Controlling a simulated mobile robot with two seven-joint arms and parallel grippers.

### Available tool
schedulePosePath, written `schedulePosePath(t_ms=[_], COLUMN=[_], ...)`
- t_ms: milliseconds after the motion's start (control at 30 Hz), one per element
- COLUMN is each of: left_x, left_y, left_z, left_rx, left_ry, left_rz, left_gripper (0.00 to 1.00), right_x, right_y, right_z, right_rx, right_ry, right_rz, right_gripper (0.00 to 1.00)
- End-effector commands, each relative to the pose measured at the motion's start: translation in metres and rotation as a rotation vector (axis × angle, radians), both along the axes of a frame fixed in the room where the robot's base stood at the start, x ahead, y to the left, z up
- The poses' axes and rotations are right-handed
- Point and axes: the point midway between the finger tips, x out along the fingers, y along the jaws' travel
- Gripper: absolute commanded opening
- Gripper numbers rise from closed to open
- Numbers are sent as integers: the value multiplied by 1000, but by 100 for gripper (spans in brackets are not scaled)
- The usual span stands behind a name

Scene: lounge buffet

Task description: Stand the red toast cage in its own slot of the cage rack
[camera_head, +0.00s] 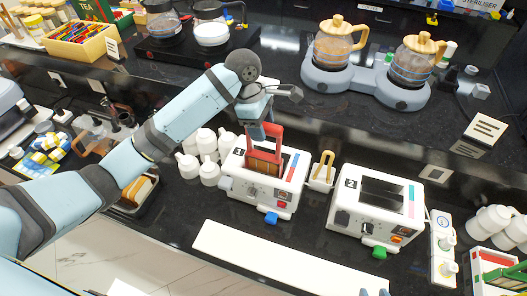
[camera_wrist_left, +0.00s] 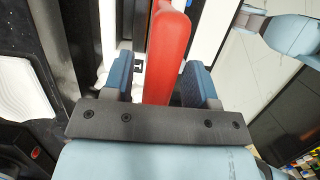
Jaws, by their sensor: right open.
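The red toast cage (camera_head: 265,158) stands in a slot of the white toaster (camera_head: 240,188) marked 1, with its red handle upright. My left gripper (camera_head: 262,131) is at the handle from above. In the left wrist view its two blue fingers (camera_wrist_left: 158,82) are on either side of the red handle (camera_wrist_left: 167,50), with a visible gap on the left side. A white rack (camera_head: 478,268) with red and green parts, seemingly the cage rack, is cut off at the bottom right.
A second white toaster (camera_head: 375,205) stands to the right, with a small holder with yellow tongs (camera_head: 322,170) between them. White jugs (camera_head: 208,150) stand close left of the first toaster. A white board (camera_head: 270,260) lies in front. Stacked white cups (camera_head: 490,222) stand behind the rack.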

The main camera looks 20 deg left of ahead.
Motion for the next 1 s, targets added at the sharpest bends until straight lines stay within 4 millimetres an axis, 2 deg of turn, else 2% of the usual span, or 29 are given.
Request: schedulePosePath(t_ms=[33,200,233,367,700,1000], left_x=[0,0,0,0,0,0], left_y=[0,0,0,0,0,0], left_z=[0,0,0,5,33,54], left_rx=[0,0,0,0,-1,-1], left_ry=[0,0,0,-1,-2,-2], left_rz=[0,0,0,0,0,-1], left_gripper=[42,3,0,0,0,0], right_x=[0,-1,-1,-1,0,0], right_y=[0,0,0,0,0,0], right_z=[0,0,0,3,24,20], right_rx=[0,1,1,1,1,1], right_ry=[0,1,0,0,-2,-2], right_rz=[0,-1,-1,-1,-1,-1], right_gripper=[43,43,43,43,43,43])
